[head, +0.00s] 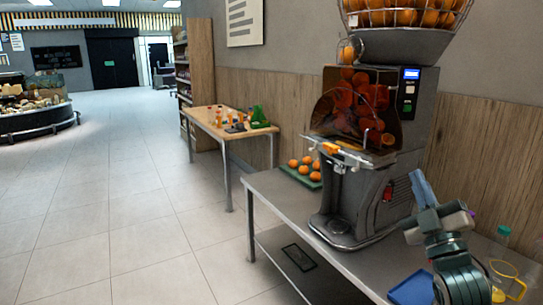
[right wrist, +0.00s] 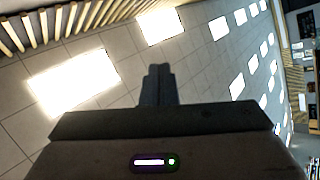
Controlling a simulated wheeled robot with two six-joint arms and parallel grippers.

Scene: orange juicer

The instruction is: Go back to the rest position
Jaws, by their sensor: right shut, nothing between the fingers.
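My right gripper (head: 418,178) is raised at the lower right of the head view, in front of the right side of the juicer (head: 405,155). Its fingers are shut with nothing between them and point up. In the right wrist view the shut fingers (right wrist: 158,84) stand against the ceiling with its bright light panels. I cannot tell whether the gripper touches the juicer; it appears apart from it. My left gripper is not in view.
The juicer stands on a grey metal table (head: 280,195) beside a green tray (head: 301,176) of oranges. A blue tray (head: 410,288) and a yellow-rimmed pitcher (head: 507,280) are near my right arm. A wooden table (head: 212,125) stands behind. The tiled floor at left is clear.

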